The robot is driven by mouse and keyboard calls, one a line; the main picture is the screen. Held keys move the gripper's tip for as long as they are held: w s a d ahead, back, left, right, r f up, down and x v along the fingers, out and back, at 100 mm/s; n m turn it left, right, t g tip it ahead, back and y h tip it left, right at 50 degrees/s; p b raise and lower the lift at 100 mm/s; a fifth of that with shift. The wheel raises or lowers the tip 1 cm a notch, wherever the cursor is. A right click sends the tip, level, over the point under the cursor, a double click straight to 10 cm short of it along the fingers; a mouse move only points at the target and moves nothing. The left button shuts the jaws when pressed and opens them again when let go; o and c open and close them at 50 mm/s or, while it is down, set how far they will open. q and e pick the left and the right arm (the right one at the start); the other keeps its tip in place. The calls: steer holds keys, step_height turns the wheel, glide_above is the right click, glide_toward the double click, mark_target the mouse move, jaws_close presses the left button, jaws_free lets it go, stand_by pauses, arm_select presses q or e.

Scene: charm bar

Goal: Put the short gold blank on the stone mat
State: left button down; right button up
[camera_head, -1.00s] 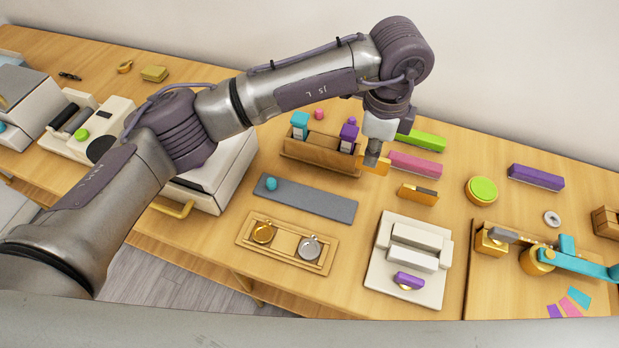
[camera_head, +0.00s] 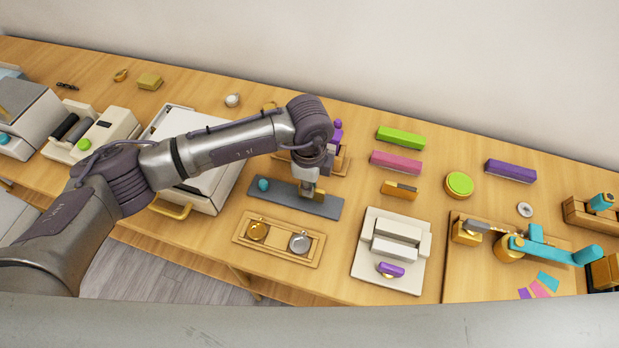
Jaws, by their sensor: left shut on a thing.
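The stone mat (camera_head: 328,208) is a long grey slab in the middle of the table, with a small round teal object (camera_head: 263,185) on its left part. My left gripper (camera_head: 309,190) is over the right half of the mat, pointing down and shut on the short gold blank (camera_head: 319,195). The blank's small gold side shows at the fingers; the rest is hidden by the gripper. Whether the blank touches the mat or is just above it, I cannot tell. My right gripper is not in view.
A wooden tray with two round charms (camera_head: 280,253) lies in front of the mat. A wooden rack (camera_head: 342,165) stands behind it, partly hidden by my arm. A white press (camera_head: 368,270) is to the right. Green (camera_head: 400,138) and pink (camera_head: 396,162) bars lie behind.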

arm_select(q)
steer(key=shift+s+d+f, duration=0.1)
steer(key=shift+s+f, duration=0.05)
steer(key=shift+s, duration=0.05)
steer(key=c, duration=1.3)
jaws_free()
steer(key=shift+s, duration=0.15)
steer(key=shift+o, duration=0.3)
steer(key=shift+d, duration=0.1)
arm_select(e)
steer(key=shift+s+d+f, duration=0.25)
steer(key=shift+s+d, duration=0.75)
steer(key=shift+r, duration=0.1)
arm_select(q)
steer(key=shift+r, duration=0.4)
step_height(320, 180, up, 12)
steer(key=b, duration=0.3)
steer(key=shift+f+b, duration=0.15)
steer(key=shift+b, duration=0.15)
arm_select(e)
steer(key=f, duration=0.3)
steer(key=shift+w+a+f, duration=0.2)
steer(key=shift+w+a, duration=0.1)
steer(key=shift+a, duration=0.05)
